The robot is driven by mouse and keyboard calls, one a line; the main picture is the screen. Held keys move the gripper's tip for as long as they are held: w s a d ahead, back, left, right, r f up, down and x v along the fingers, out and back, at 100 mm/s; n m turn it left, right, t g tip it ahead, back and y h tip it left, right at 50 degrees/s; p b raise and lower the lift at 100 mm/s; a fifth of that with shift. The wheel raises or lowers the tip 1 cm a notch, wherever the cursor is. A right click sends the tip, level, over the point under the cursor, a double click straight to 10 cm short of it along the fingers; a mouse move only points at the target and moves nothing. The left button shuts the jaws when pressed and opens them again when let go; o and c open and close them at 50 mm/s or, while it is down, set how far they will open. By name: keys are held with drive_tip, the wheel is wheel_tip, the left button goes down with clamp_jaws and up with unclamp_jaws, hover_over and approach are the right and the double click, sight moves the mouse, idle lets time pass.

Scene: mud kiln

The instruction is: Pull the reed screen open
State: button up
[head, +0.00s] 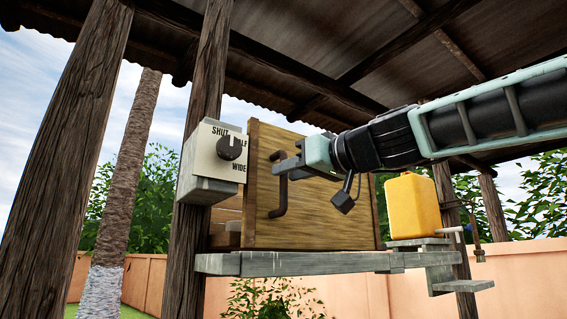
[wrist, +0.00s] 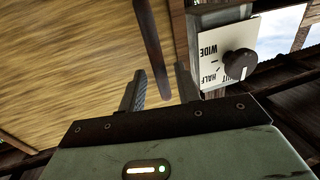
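The reed screen (head: 330,210) is a tan, streaked panel in a wooden frame standing on a grey ledge; it also fills the left of the wrist view (wrist: 70,60). A dark, upright bar handle (head: 279,198) is on its face, towards the left side. My gripper (head: 281,162) is at the upper part of the handle. In the wrist view the handle (wrist: 152,45) runs down between my two fingers (wrist: 160,88), with a gap on each side. The fingers are apart, and I see no clear contact.
A dial box (head: 208,165) marked SHUT, HALF and WIDE is fixed to the post (head: 186,235) left of the screen. A yellow jerrycan (head: 412,207) stands on the ledge (head: 310,263) to the right. Dark roof beams run overhead.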

drive_tip(key=shift+p+x, duration=0.3)
drive_tip(key=shift+x, duration=0.95)
clamp_jaws()
drive_tip(key=shift+d, duration=0.1)
drive_tip(key=b, duration=0.5)
approach(330, 191)
drive_tip(key=x, duration=0.5)
drive_tip(key=w+d+p, duration=0.5)
drive_tip(key=w+d, duration=0.1)
drive_tip(key=d, duration=0.3)
drive_tip(key=w+d+p, duration=0.4)
drive_tip(key=w+d, duration=0.2)
drive_tip(key=d, duration=0.3)
drive_tip(key=shift+w+p, duration=0.2)
drive_tip(key=shift+p, duration=0.2)
drive_tip(key=shift+r, duration=0.1)
